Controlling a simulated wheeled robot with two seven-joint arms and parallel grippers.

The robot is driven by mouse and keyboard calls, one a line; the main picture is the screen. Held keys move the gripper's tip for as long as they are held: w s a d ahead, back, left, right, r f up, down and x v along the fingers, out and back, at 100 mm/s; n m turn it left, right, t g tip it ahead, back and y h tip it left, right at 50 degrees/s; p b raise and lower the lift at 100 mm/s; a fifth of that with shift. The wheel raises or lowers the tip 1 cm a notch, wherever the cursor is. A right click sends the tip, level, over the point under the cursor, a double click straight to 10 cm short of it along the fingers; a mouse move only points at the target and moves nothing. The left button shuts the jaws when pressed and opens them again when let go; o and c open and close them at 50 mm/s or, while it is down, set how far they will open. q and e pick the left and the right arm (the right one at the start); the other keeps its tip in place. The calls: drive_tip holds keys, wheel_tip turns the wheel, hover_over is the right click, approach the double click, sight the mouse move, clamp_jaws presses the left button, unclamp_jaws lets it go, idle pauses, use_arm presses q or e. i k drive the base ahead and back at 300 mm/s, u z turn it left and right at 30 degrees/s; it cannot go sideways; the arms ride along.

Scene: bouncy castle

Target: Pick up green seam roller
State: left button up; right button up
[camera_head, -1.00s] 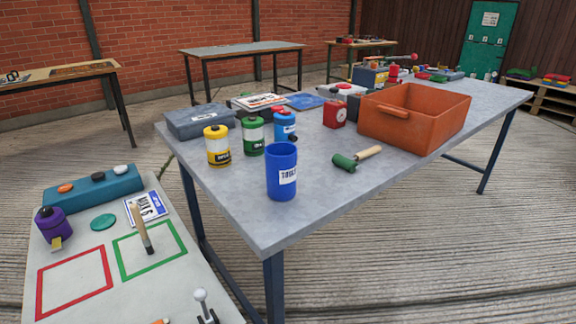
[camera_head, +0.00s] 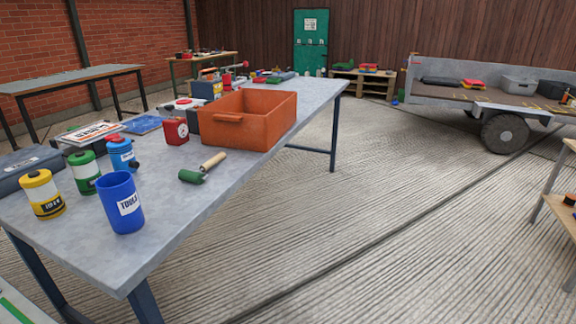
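The green seam roller (camera_head: 203,168) lies on the grey work table (camera_head: 172,207) near its front edge. Its green roller end points to the lower left and its wooden handle to the upper right, towards the orange crate. It lies clear of other things. Neither of my grippers shows in the head view.
A blue tool cup (camera_head: 121,203) stands left of the roller. The orange crate (camera_head: 262,136) and a red timer-like box (camera_head: 175,131) stand behind it. Yellow, green and blue canisters (camera_head: 85,173) are at the left. The floor (camera_head: 350,220) right of the table is open; a trailer (camera_head: 490,95) stands beyond.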

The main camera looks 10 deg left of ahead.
sight(197, 178)
drive_tip(key=z, duration=0.95)
drive_tip(key=i, duration=1.4)
drive_tip(key=u, duration=2.1)
